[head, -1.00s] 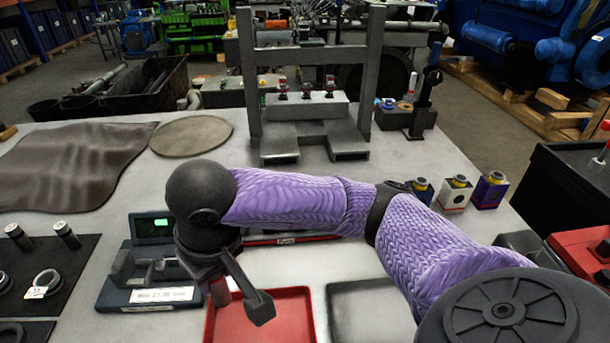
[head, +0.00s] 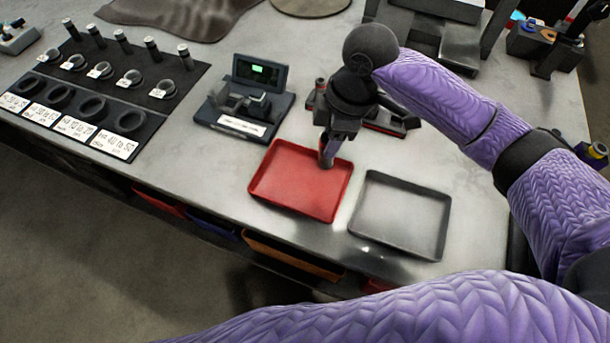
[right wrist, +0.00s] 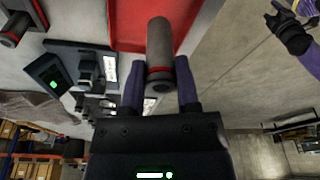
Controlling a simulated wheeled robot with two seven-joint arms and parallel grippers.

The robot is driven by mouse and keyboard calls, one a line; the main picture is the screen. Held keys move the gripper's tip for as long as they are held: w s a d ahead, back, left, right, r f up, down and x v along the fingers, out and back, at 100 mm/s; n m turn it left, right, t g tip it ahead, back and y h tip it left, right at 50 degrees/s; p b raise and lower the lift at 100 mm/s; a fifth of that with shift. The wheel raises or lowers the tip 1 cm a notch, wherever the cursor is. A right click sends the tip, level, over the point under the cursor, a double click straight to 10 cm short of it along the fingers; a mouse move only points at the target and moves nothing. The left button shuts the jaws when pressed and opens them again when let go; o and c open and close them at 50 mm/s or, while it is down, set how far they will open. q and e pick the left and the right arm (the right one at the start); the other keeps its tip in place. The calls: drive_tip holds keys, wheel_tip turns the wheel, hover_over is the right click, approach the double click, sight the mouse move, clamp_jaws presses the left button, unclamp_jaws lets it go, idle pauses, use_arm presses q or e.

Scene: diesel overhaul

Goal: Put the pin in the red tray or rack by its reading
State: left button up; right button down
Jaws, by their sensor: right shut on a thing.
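My right gripper (head: 328,150) is shut on the pin (head: 327,158) and holds it upright at the right back part of the red tray (head: 275,205). In the right wrist view the pin (right wrist: 160,52) is a grey-brown cylinder between two dark fingers, with a red band near the grip. Whether its end touches the tray floor I cannot tell. The black rack (head: 130,95) stands at the left with pins, rings and white labels. The measuring device (head: 240,125) has a lit green display, too small to read. My left gripper (right wrist: 290,35) seems to show, dark and small, in the right wrist view.
A grey tray (head: 400,215) lies right of the red tray. A press frame (head: 430,30) stands at the back, with a dark mat (head: 185,15) at the back left. The bench front edge runs below the trays. Bare bench lies between the rack and the device.

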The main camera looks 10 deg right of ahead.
drive_tip(key=shift+n, duration=0.5)
wheel_tip(320, 180, down, 10)
drive_tip(key=b, duration=0.2)
drive_tip(key=shift+f+b, duration=0.15)
drive_tip(key=shift+b, duration=0.25)
drive_tip(key=shift+c, duration=1.7)
unclamp_jaws()
wheel_tip(320, 180, up, 12)
drive_tip(key=d+p, duration=0.2)
drive_tip(key=p, duration=0.1)
drive_tip(key=shift+d, duration=0.15)
drive_tip(key=shift+s, duration=0.1)
